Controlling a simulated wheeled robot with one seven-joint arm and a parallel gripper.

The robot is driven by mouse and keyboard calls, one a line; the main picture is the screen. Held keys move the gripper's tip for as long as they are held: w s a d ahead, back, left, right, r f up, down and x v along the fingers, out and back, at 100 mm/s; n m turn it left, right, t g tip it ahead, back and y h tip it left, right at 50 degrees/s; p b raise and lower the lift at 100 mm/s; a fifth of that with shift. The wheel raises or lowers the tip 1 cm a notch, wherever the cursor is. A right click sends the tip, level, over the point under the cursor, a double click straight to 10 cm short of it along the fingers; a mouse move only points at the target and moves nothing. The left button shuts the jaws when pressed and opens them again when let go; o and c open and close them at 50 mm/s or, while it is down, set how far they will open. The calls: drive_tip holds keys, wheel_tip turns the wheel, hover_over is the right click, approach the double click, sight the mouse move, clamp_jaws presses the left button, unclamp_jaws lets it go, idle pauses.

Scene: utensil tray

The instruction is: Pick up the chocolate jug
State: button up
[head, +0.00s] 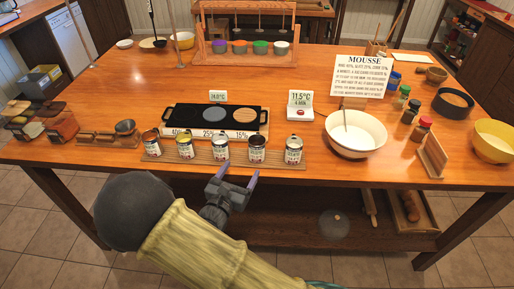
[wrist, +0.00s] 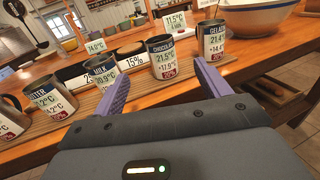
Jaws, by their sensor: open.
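The chocolate jug (wrist: 165,58) is a small metal can with a dark and white label reading CHOCOLATE. It stands upright on a wooden strip near the table's front edge, and in the head view it is the fourth can (head: 257,150) from the left. My gripper (head: 238,173) is open and empty, just in front of the table edge. In the wrist view its two purple fingers (wrist: 160,70) point toward the row, with the chocolate jug seen between them, beyond the tips. No contact shows.
The milk jug (wrist: 101,72) stands left of the chocolate jug and the gelatin jug (wrist: 212,42) right of it, with narrow gaps. A black hot plate (head: 214,116) lies behind the row. A white bowl (head: 355,133) stands to the right.

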drive_tip(key=p, duration=0.2)
approach(260, 137)
drive_tip(key=x, duration=0.4)
drive_tip(key=shift+w+d+f, duration=0.15)
drive_tip(key=shift+w, duration=0.1)
drive_tip(key=p+x, duration=0.2)
drive_tip(key=x, duration=0.3)
drive_tip(key=shift+w, duration=0.15)
drive_tip(key=shift+c, duration=0.3)
drive_tip(key=c, duration=1.1)
drive_tip(key=shift+c, duration=0.2)
wheel_tip(260, 137, up, 10)
drive_tip(key=b, duration=0.1)
drive_tip(key=shift+b, duration=0.3)
